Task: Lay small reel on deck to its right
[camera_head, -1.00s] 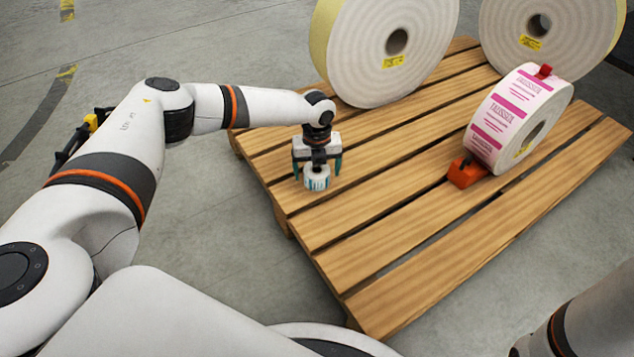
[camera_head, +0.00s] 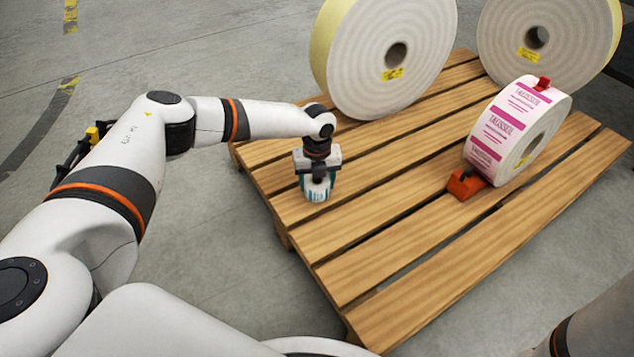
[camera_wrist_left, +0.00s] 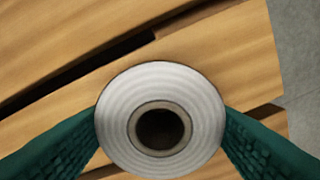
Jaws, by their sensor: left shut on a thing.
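I cannot tell whether the reel touches the slats below. My right gripper is out of view.
A white and pink label reel (camera_head: 515,130) stands at the right on the deck, with red chocks (camera_head: 466,184) beside it. Two large white reels (camera_head: 390,60) (camera_head: 548,40) stand at the back. The slats to the right of the small reel are clear.

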